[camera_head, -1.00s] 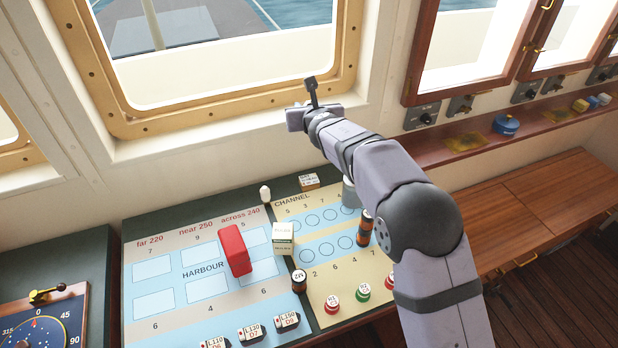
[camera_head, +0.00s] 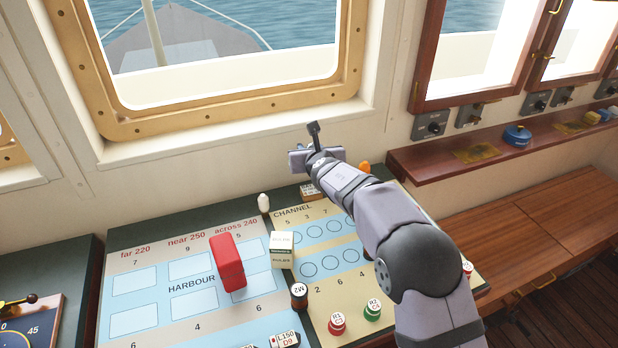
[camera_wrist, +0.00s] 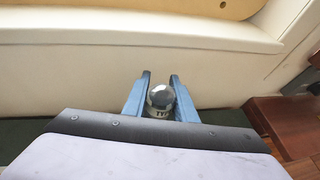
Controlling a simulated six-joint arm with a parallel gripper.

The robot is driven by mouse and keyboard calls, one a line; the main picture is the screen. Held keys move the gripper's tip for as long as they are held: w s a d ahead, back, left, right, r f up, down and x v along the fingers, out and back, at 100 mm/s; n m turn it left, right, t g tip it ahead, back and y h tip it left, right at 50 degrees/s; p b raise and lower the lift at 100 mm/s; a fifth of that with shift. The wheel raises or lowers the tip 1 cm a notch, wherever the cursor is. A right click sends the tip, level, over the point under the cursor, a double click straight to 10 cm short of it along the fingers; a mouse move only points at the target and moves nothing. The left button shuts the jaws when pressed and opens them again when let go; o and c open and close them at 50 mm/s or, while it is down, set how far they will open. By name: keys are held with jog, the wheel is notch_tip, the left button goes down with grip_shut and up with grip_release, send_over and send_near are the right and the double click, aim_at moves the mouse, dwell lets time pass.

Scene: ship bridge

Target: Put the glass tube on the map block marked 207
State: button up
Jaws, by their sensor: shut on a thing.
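My gripper (camera_wrist: 160,84) shows in the wrist view with its two blue fingers around a small glassy, round-topped piece (camera_wrist: 160,97), which looks like the end of the glass tube. Dark marks show just below that top; I cannot tell whether they belong to the piece or to something under it. A small block with black print (camera_head: 308,192) is at the chart's back edge, partly hidden by my wrist. Its print is too small to read, so I cannot tell whether it says 207.
A red block (camera_head: 227,262) stands on the harbour chart (camera_head: 135,285). Near it are a pale box (camera_head: 282,249), a white rounded peg (camera_head: 264,203) and a dark cylinder (camera_head: 299,295). Red (camera_head: 337,323) and green (camera_head: 373,309) pieces stand in front.

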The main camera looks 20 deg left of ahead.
jog(key=shift+f+b, duration=1.95)
jog(key=shift+f, duration=1.1)
jog(key=shift+f, duration=0.1)
jog(key=o, duration=1)
jog(key=shift+s+d, duration=0.1)
jog(key=shift+s+d+r+b, duration=0.35)
jog(key=shift+s+b, duration=0.15)
jog(key=shift+b, duration=0.2)
jog(key=b+v, duration=0.3)
jog(key=v, duration=0.7)
jog(key=shift+s+d+r, duration=0.1)
jog(key=shift+s, duration=0.05)
